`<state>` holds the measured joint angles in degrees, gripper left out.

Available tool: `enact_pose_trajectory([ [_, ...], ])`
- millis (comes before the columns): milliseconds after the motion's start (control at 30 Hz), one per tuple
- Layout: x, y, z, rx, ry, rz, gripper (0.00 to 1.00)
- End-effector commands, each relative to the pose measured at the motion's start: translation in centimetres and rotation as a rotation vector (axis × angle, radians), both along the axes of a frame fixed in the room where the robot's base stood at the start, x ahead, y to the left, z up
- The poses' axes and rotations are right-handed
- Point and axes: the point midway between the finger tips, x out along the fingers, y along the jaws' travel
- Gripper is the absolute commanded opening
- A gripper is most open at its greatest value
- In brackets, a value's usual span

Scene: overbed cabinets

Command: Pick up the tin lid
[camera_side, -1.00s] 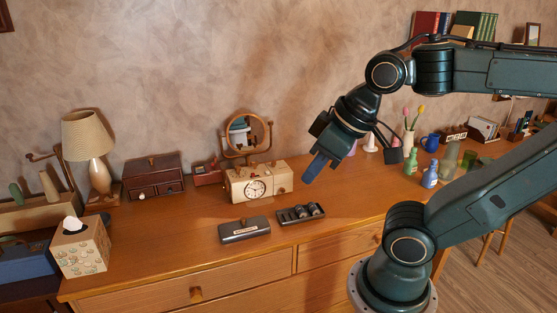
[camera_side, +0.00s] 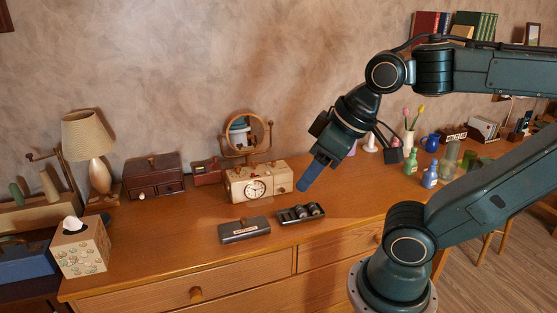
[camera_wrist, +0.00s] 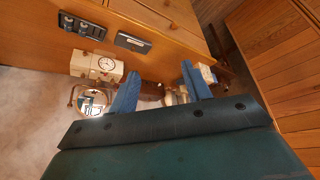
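The tin lid (camera_side: 244,230) looks like a dark grey, flat oblong piece with a pale label on top. It lies on the wooden dresser top, left of the open dark tray (camera_side: 300,213) that holds small rounded items. In the wrist view the lid (camera_wrist: 132,42) is near the top, beside the tray (camera_wrist: 82,25). My gripper (camera_side: 303,187) is in the air above and to the right of the lid, its blue fingers pointing down and left. In the wrist view its two fingers (camera_wrist: 160,78) are spread apart with nothing held between them.
A cream clock box (camera_side: 258,183) stands behind the lid, with a round mirror (camera_side: 247,133) behind it. A dark drawer box (camera_side: 153,177) and a tissue box (camera_side: 80,248) are to the left. Bottles (camera_side: 430,175) stand to the right. The dresser top around the lid is mostly clear.

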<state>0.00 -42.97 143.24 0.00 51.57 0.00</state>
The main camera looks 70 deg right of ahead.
Motion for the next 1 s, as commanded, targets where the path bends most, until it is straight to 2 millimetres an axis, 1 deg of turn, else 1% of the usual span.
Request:
enact_pose_trajectory([
  [33, 0.0, 0.0, 0.0, 0.000, 0.000, 0.000, 0.59],
  [167, 0.0, 0.0, 0.0, 0.000, 0.000, 0.000, 0.84],
  [200, 0.0, 0.0, 0.0, 0.000, 0.000, 0.000, 0.85],
  [500, 0.1, 0.0, 0.0, 0.003, 0.001, -0.006, 0.85],
  [667, 0.8, -0.1, 0.0, 0.028, 0.013, -0.056, 0.85],
  [867, 3.0, -0.7, -0.2, 0.109, 0.047, -0.218, 0.85],
  [1000, 5.2, -1.4, -0.7, 0.193, 0.080, -0.383, 0.85],
])
